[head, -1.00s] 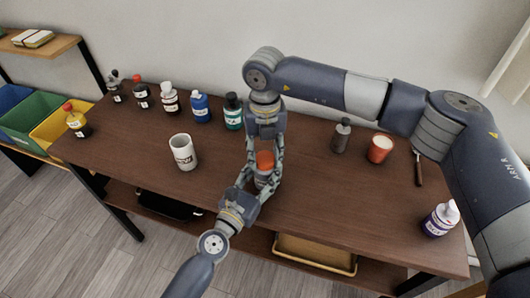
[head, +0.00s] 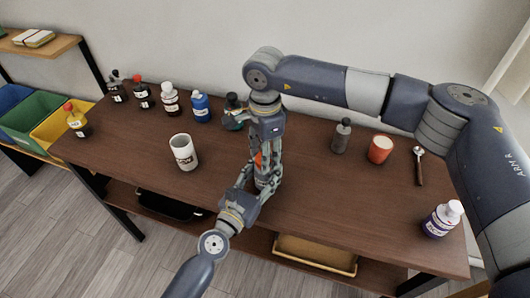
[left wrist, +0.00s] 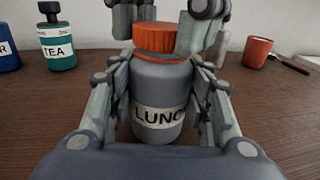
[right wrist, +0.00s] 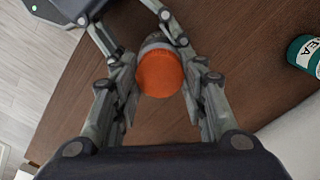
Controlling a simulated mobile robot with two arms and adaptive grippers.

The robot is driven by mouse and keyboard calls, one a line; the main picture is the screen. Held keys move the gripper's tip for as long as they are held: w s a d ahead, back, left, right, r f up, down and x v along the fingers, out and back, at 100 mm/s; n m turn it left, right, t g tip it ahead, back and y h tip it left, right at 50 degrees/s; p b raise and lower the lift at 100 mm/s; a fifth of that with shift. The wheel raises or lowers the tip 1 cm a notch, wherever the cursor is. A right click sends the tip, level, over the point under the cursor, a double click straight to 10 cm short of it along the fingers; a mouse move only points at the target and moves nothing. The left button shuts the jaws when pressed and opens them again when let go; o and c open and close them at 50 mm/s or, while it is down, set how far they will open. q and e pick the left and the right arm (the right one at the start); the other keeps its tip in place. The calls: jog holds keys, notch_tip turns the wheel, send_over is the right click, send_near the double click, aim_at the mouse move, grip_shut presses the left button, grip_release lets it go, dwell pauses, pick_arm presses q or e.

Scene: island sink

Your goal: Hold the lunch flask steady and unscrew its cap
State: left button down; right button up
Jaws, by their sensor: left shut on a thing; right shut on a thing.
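The lunch flask (left wrist: 158,85) is a grey bottle with a white "LUNCH" label, upright near the table's front edge. My left gripper (head: 262,190), coming from the front, is shut on its body, with one finger on each side in the left wrist view. The orange cap (left wrist: 154,39) sits at the flask's top, with a thin orange ring below it. My right gripper (right wrist: 160,88) is shut on the cap from above. The cap's round top (right wrist: 160,73) shows between its fingers in the right wrist view. In the head view the fingers hide most of the cap.
A white mug (head: 184,153) stands to the left. A green tea bottle (head: 235,117) and several other bottles line the back left. A grey bottle (head: 341,137), an orange cup (head: 380,150), a spoon (head: 419,168) and a purple-labelled bottle (head: 442,219) stand or lie to the right.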

jog(key=n, duration=1.3)
jog(key=shift+n, duration=0.3)
jog(key=shift+r, duration=0.25)
jog(key=shift+r, duration=0.9)
jog(key=shift+r, duration=0.15)
jog(key=shift+r, duration=1.9)
pick_arm(q)
jog(key=c, duration=0.7)
grip_release()
jog(key=shift+c, duration=0.2)
